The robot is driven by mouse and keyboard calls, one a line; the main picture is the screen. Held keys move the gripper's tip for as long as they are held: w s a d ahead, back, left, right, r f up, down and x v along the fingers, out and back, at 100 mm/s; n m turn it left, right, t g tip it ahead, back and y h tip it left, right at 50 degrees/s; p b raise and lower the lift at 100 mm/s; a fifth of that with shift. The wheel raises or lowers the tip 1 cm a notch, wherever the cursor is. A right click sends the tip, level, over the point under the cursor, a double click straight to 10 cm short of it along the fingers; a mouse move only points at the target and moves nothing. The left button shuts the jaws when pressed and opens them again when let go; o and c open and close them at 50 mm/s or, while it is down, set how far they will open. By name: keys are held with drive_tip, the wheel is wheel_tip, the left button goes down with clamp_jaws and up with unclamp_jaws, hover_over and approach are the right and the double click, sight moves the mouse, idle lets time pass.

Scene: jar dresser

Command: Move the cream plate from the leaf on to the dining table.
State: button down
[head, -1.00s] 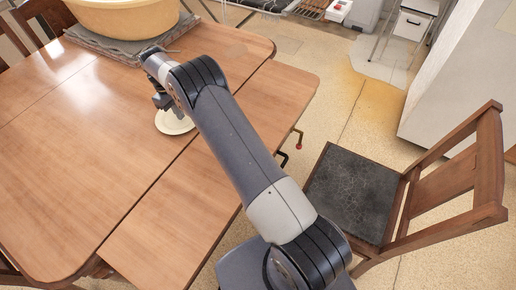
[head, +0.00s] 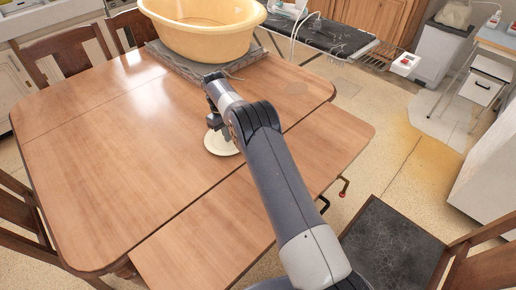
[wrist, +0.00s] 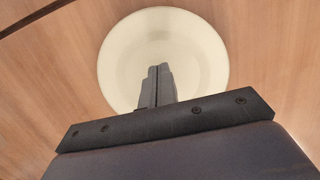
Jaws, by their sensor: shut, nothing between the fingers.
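The cream plate (head: 221,146) lies flat on the main top of the dining table (head: 120,150), close to the seam with the leaf (head: 215,228). In the wrist view the round plate (wrist: 120,62) shows nearly whole, with nothing on it. My gripper (head: 213,122) is at the plate in the head view, and my arm hides part of the plate's right side. In the wrist view my gripper (wrist: 158,72) is shut and empty, its fingers over the plate's middle. The gap between fingertips and plate cannot be told.
A chair with a dark seat (head: 395,245) stands at the right. More chairs are at the left and back. The table's left and middle are clear.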

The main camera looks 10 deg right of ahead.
wheel_tip(320, 180, up, 10)
drive_tip(key=w, duration=0.1)
drive_tip(key=m+t+y, duration=0.2)
drive_tip(key=m+y, duration=0.8)
drive_tip(key=m, duration=0.3)
hover_over(222, 144)
drive_tip(key=s, duration=0.3)
drive_tip(key=s+d+f+m+t+h+b, duration=0.1)
drive_tip(key=s+d+f+m+t+h, duration=0.15)
drive_tip(key=s+d+m, duration=0.7)
drive_tip(key=s+d+f+m+t+h, duration=0.1)
drive_tip(key=s+d+f+m+t, duration=0.2)
drive_tip(key=m, duration=1.1)
drive_tip(key=shift+n+t, duration=0.25)
drive_tip(key=shift+t, duration=0.4)
drive_tip(key=x, duration=0.4)
drive_tip(key=b+x, duration=0.1)
drive_tip(key=x, duration=0.3)
drive_tip(key=shift+a+f, duration=0.2)
drive_tip(key=shift+f, duration=0.15)
drive_tip(key=w+a, duration=0.1)
drive_tip(key=w+a+p, duration=0.1)
drive_tip(key=shift+w+r+p, duration=0.2)
drive_tip(key=shift+w+p, duration=0.1)
drive_tip(key=shift+w+a+f, duration=0.1)
drive_tip(key=shift+w+a, duration=0.05)
drive_tip(key=shift+w, duration=0.15)
